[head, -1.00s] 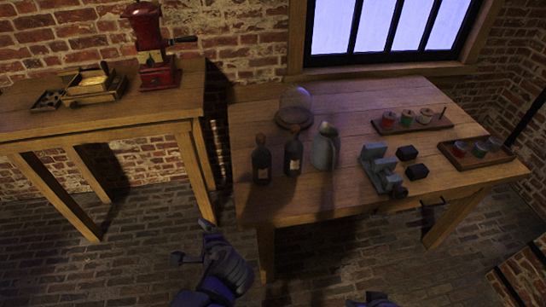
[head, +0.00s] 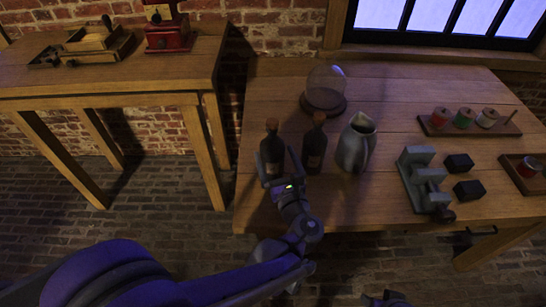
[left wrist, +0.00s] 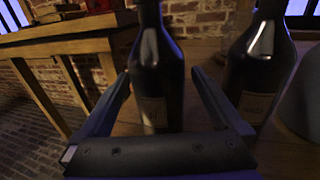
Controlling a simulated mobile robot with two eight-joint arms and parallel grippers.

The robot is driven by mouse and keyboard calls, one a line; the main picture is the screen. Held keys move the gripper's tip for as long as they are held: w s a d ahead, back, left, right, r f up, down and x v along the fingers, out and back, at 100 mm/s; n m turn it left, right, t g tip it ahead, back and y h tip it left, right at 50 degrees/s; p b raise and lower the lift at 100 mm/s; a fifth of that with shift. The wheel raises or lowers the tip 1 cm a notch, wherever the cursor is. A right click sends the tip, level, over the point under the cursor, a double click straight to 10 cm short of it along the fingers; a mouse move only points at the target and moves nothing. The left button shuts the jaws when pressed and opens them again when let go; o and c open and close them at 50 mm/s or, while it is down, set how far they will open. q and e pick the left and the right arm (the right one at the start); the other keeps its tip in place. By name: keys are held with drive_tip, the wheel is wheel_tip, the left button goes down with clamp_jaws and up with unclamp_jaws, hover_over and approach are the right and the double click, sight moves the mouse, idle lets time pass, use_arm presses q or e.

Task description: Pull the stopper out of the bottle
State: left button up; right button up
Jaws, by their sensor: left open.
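Two dark bottles with pale labels stand upright on the right wooden table (head: 400,95). The left bottle (head: 272,148) has a brown stopper (head: 271,124) in its neck; the right bottle (head: 315,150) has one too (head: 319,117). My left gripper (head: 277,162) is open, with its fingers on either side of the left bottle's body. In the left wrist view, the left bottle (left wrist: 158,85) is between the open fingers, with gaps visible; the right bottle (left wrist: 258,75) is just outside the right finger. The stoppers are out of that view. A small part of my right gripper (head: 385,299) shows at the bottom edge.
A metal jug (head: 356,145) stands close to the right bottle, and a glass dome (head: 325,90) stands behind. A grey device (head: 425,183), black blocks (head: 458,162) and a tray of spools (head: 470,127) are farther right. The left table holds a red grinder (head: 168,32).

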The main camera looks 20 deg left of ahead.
sight(271, 120)
use_arm(q)
drive_tip(key=x, duration=0.5)
drive_tip(key=shift+w+a+b, duration=0.1)
drive_tip(key=shift+a+b, duration=0.1)
drive_tip(key=shift+b, duration=0.15)
clamp_jaws()
wheel_tip(271, 120, up, 10)
drive_tip(key=p, duration=0.3)
drive_tip(key=shift+c, duration=1.6)
unclamp_jaws()
clamp_jaws()
